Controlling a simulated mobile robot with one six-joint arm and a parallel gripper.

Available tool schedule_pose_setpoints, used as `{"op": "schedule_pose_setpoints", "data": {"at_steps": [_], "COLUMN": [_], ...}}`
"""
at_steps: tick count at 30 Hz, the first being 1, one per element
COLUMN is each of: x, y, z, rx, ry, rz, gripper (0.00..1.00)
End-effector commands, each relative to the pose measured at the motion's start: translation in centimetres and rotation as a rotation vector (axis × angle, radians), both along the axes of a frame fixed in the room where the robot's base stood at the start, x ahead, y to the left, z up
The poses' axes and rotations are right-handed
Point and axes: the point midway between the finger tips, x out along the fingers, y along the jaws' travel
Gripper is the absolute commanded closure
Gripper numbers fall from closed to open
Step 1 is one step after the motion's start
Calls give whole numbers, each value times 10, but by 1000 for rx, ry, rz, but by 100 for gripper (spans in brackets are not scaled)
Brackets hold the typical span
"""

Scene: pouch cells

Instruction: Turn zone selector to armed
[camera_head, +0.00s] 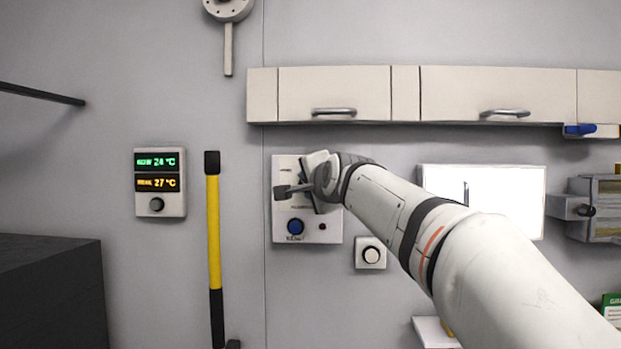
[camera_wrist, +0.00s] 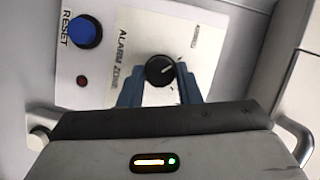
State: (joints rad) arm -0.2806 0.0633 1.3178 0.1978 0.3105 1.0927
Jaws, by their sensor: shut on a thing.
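The zone selector is a round black knob (camera_wrist: 160,70) with a white pointer line, on a pale control panel (camera_head: 280,235) on the wall. In the wrist view the pointer slants toward the upper right, and the lettering "ALARM ZONE" (camera_wrist: 124,55) runs beside the knob. My gripper (camera_wrist: 158,82) has its two blue fingers on either side of the knob and is shut on it. In the head view my gripper (camera_head: 291,191) is at the panel and hides the knob. A small label (camera_wrist: 195,38) at the panel's far side is too small to read surely.
A blue RESET button (camera_head: 295,226) and a small dark red lamp (camera_wrist: 81,81) sit on the same panel. A cabinet row (camera_head: 335,95) hangs just above. A yellow-black bar (camera_head: 214,240) and a temperature display (camera_head: 160,183) are to the left.

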Motion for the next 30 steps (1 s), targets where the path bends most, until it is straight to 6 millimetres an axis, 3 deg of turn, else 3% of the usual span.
{"op": "schedule_pose_setpoints", "data": {"at_steps": [16, 17, 18, 24, 30], "x": [0, 0, 0, 0, 0], "y": [0, 0, 0, 0, 0], "z": [-1, -1, -1, 0, 0], "rx": [-26, -26, -26, -25, -24], "ry": [2, 2, 2, 2, 1], "rz": [1, 1, 1, 1, 0], "gripper": [92, 68, 65, 48, 48]}}
